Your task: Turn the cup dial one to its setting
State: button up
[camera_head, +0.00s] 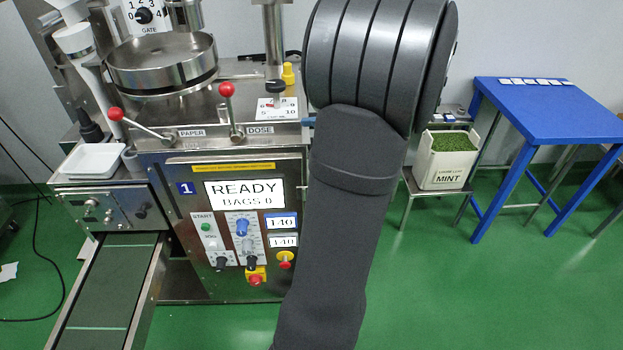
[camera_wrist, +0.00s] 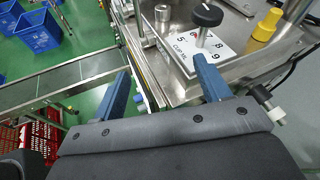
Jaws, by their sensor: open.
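The cup dial is a black round knob (camera_head: 275,87) on a metal stem, above a white numbered plate (camera_head: 284,112) on top of machine 1. In the wrist view the knob (camera_wrist: 207,14) stands over the plate marked CUP ML (camera_wrist: 185,43), with 5, 7, 8 and 9 readable. Which number it points to is not clear. My gripper (camera_wrist: 162,64) is open and empty, its blue fingers wide apart. The right finger overlaps the near edge of the plate in the picture; the knob is beyond it, not between the fingers.
Red-balled levers (camera_head: 227,90) and a yellow knob (camera_head: 289,74) stand near the dial. The machine screen (camera_head: 244,194) reads READY, BAGS 0. A steel hopper bowl (camera_head: 162,62) is left. A MINT bin (camera_head: 446,160) and blue table (camera_head: 545,110) stand right.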

jog(key=s+a+f+n+g+h, duration=0.1)
jog(key=s+f+n+h, duration=0.1)
jog(key=s, duration=0.7)
jog(key=s+a+f+n+g+h, duration=0.1)
jog(key=s+f+n+h, duration=0.1)
jog(key=s+n+h, duration=0.3)
jog(key=shift+s+a+f+h, duration=0.3)
jog(key=shift+s+a+f, duration=0.05)
jog(key=shift+s, duration=1.85)
jog(key=m+t+y, duration=0.6)
jog(key=m+y, duration=0.3)
jog(key=m, duration=0.3)
send_near(270, 82)
jog(key=x, duration=1)
jog(key=shift+w+f, duration=0.15)
jog(key=shift+w, duration=0.05)
